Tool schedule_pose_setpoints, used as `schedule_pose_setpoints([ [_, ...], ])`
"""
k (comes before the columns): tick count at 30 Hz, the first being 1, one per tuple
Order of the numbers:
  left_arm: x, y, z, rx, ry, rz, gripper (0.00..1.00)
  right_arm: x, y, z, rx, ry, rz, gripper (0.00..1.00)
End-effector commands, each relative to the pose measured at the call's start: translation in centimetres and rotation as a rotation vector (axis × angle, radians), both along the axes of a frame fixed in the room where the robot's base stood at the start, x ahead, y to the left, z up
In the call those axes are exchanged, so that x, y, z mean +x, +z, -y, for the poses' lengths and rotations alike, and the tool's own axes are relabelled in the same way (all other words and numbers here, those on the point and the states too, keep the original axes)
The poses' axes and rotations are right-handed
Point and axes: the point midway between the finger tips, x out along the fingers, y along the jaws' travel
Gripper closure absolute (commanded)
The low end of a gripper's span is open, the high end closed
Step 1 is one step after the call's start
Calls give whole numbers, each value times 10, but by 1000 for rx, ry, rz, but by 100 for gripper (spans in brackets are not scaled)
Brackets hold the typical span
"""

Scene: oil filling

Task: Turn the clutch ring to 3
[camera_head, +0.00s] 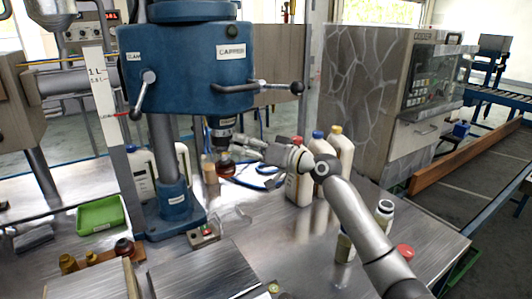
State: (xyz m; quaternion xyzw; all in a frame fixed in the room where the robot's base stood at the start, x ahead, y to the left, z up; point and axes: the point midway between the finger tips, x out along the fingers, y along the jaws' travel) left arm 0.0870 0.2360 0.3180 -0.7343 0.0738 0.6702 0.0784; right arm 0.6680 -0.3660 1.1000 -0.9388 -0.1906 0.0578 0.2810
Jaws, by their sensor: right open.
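The blue capper machine (188,65) stands at the back of the metal bench. Its dark spindle head with the clutch ring (222,131) hangs under the blue housing. The ring's numbers are too small to read. My right arm comes in from the lower right. My right gripper (238,144) is open beside the lower right of the spindle head. I cannot tell whether its fingers touch the ring. A small reddish-brown item (226,168) is just below the spindle. My left gripper is not in view.
Several white bottles with coloured caps (340,152) stand behind my right arm. A white jar (384,212) and a red cap (405,251) are at the right. A green tray (100,215) lies at the left. A lever (265,86) sticks out from the capper.

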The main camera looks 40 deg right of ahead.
Motion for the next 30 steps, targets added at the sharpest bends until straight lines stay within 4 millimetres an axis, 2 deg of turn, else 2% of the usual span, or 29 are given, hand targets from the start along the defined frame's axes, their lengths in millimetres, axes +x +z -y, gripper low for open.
schedule_pose_setpoints([
  [9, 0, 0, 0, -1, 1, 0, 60, -56, -2, 24, -2, -1, -3, 57],
  [15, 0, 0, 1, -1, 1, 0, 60, -79, -1, 34, -2, -1, -3, 57],
  [21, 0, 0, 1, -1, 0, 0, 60, -87, 0, 38, -2, -2, 0, 57],
  [30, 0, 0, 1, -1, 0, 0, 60, -88, 0, 38, -1, -2, -1, 57],
])
